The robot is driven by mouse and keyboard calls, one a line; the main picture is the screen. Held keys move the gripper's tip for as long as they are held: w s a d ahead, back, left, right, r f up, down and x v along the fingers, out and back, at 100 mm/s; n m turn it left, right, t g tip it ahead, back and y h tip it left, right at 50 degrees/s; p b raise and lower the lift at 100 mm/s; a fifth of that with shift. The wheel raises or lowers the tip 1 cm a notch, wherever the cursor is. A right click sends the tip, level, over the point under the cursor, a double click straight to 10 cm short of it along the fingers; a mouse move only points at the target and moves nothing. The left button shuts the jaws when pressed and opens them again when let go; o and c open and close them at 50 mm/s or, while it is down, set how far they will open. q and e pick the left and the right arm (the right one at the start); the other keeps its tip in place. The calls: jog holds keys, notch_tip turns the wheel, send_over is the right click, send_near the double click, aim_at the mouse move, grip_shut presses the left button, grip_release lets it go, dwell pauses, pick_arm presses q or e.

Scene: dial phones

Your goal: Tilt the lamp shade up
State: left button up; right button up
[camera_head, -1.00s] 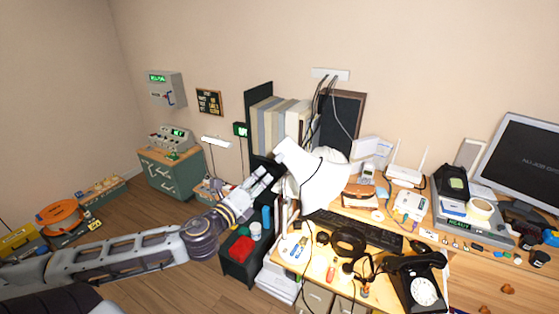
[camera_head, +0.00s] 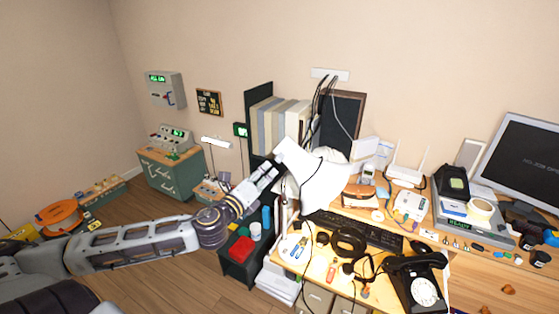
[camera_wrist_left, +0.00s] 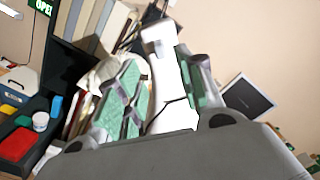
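The lamp shade (camera_head: 322,186) is a white cone over the left end of the desk, tilted with its narrow end up and to the left. It also shows in the left wrist view (camera_wrist_left: 172,85), with its narrow end at the top. My left gripper (camera_head: 276,167) is at the left side of the narrow end. In the left wrist view its two green-padded fingers (camera_wrist_left: 163,78) are spread on either side of the shade. I cannot tell whether they touch it. The lamp's stand is mostly hidden. My right gripper is not in view.
Books (camera_head: 275,120) stand behind the shade in a dark shelf. A keyboard (camera_head: 355,228), a black dial phone (camera_head: 420,280) and a headset lie on the desk. A dark cart (camera_head: 238,264) with a red box stands below my left forearm.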

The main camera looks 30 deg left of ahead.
aim_at(277, 161)
pick_arm(q)
jog(key=shift+w, duration=0.3)
jog(key=shift+w, duration=0.35)
jog(key=shift+w, duration=0.15)
jog(key=shift+w, duration=1.7)
jog(key=shift+w+p, duration=0.4)
jog(key=shift+w, duration=0.4)
jog(key=shift+w+r+p, duration=0.1)
jog(key=shift+w+p, duration=0.2)
jog(key=shift+w, duration=1.55)
